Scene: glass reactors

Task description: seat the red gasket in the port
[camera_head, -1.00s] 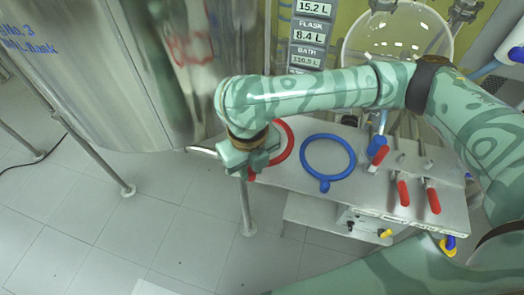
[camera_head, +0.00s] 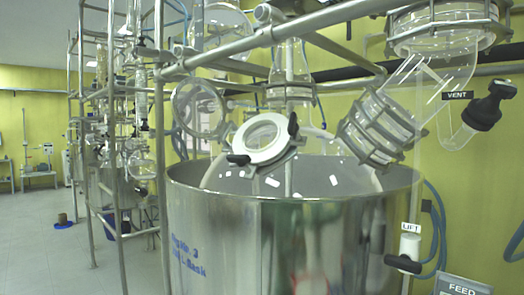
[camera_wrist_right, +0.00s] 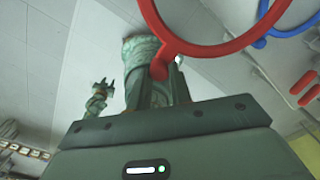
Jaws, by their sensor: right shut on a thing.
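The port (camera_head: 264,137) is a round glass opening with a white rim and black clamps, tilted on the glass reactor lid in the head view. In the right wrist view, my right gripper (camera_wrist_right: 164,74) is shut on the red gasket (camera_wrist_right: 208,49) at its tab. The gasket is a ring extending beyond the fingertips, partly cut off by the top edge. A small green gripper in the right wrist view looks like my left gripper (camera_wrist_right: 103,84); its fingers are too small to judge. Neither gripper shows in the head view.
A hinged round glass cover (camera_head: 198,106) stands beside the port. The steel vessel (camera_head: 290,235) fills the lower middle. Metal frame bars (camera_head: 250,42) and a clamped glass joint (camera_head: 375,128) surround the port. A blue ring (camera_wrist_right: 290,28) shows in the right wrist view.

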